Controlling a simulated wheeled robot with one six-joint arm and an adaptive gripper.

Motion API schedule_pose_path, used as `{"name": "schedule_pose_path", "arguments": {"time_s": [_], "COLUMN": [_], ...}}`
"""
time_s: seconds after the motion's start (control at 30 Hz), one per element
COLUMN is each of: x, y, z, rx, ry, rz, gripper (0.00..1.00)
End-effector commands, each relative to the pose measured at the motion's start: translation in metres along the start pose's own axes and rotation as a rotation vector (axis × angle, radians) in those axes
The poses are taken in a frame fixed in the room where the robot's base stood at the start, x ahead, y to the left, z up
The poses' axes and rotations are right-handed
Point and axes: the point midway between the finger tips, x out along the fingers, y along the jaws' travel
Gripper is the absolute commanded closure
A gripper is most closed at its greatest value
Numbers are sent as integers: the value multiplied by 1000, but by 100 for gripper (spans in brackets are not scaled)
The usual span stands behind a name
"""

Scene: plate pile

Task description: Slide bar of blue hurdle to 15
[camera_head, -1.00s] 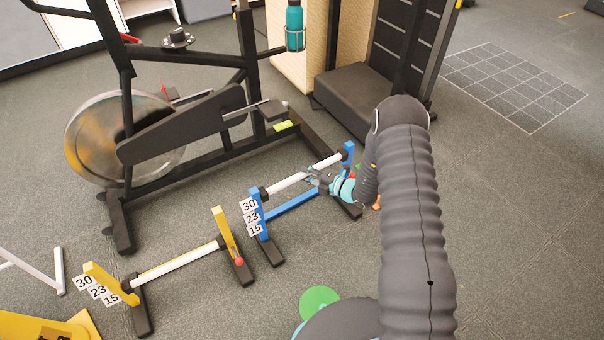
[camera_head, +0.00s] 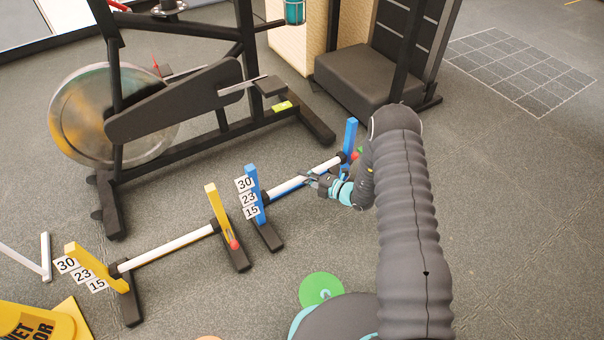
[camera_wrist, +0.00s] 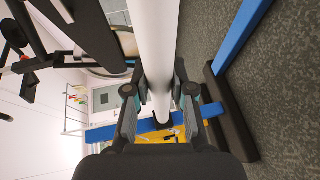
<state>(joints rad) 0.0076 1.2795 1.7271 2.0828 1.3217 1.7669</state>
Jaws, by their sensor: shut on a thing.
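The blue hurdle (camera_head: 349,139) stands in the middle of the head view. Its left post carries number cards 30 (camera_head: 245,184), 23 (camera_head: 249,198) and 15 (camera_head: 252,211), top to bottom. Its white bar (camera_head: 288,187) spans the posts; its black left end is near the 23 and 15 cards, exact mark unclear. My gripper (camera_head: 316,181) is shut on the bar, right of its middle. In the wrist view the bar (camera_wrist: 155,45) runs between both fingers of my gripper (camera_wrist: 158,100), towards a blue post (camera_wrist: 101,133).
A yellow hurdle (camera_head: 214,207) with its own white bar stands in front, to the left. An exercise bike (camera_head: 180,105) stands close behind the blue hurdle. A dark padded block (camera_head: 365,75) is behind right. A green disc (camera_head: 320,288) lies near my base. Floor at right is clear.

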Motion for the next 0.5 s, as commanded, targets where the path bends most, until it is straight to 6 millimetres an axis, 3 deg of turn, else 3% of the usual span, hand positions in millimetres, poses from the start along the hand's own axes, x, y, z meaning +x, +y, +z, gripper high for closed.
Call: {"name": "schedule_pose_path", "arguments": {"time_s": [0.03,0.1,0.5], "x": [3,4,4], "y": [-12,-17,-22], "z": [1,1,1], "rx": [0,0,1], "ry": [0,1,0], "rz": [0,0,-5], "gripper": [100,100,100]}}
